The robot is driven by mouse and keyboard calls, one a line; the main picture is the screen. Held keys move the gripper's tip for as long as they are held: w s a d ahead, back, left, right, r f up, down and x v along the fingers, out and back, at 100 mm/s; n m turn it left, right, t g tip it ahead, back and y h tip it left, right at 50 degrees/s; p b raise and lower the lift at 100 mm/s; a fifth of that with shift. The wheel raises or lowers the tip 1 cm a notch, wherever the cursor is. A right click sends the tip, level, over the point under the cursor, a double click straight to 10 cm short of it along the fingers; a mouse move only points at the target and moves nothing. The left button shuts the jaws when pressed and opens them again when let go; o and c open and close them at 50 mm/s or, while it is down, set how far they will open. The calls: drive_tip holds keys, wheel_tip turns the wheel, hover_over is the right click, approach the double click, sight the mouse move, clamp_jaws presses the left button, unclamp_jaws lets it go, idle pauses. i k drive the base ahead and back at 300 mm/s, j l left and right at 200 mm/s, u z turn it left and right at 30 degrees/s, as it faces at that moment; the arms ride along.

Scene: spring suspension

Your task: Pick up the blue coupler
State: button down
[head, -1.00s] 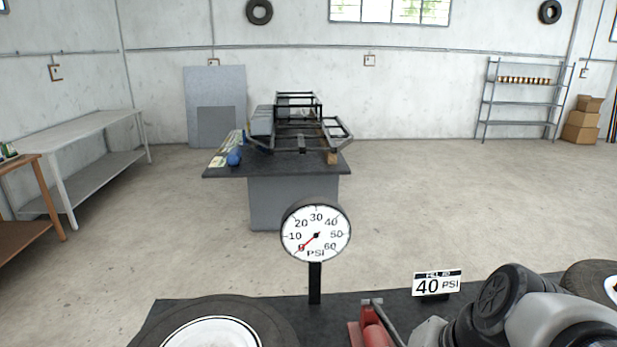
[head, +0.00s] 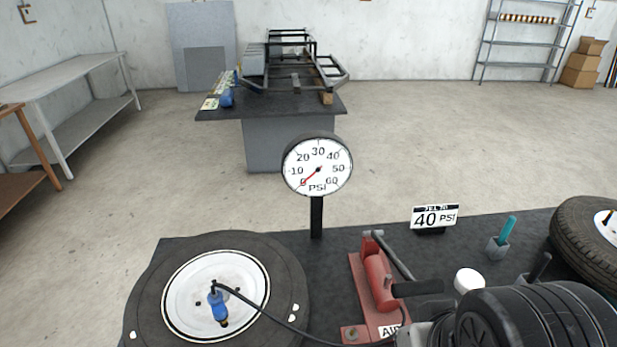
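The blue coupler (head: 218,303) lies on the white rim of the left wheel (head: 145,290), near its middle. A black hose (head: 262,312) runs from the coupler's upper end, curving right toward the red air pump (head: 378,280). My arm's dark wrist is at the bottom right, right of the pump. A grey part that looks like my gripper (head: 425,335) shows at the bottom edge, well right of the coupler. Its fingers are cut off or hidden, so I cannot tell whether it is open or shut.
The round pressure gauge (head: 317,165) stands on a post behind the wheel, its needle near 0. A "40 PSI" sign (head: 434,217) stands at the table's back edge. A teal-handled tool in a holder (head: 498,248) and another tyre (head: 590,235) are at the right.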

sight(220, 311)
drive_tip(key=u, duration=1.25)
drive_tip(key=z, duration=1.5)
drive_tip(key=u, duration=1.5)
drive_tip(key=i+j+z, duration=0.2)
drive_tip(key=j, duration=0.25)
drive_tip(key=j+z, duration=0.2)
drive_tip(key=j, duration=0.2)
drive_tip(key=i+j+z, duration=0.15)
drive_tip(key=j, duration=0.35)
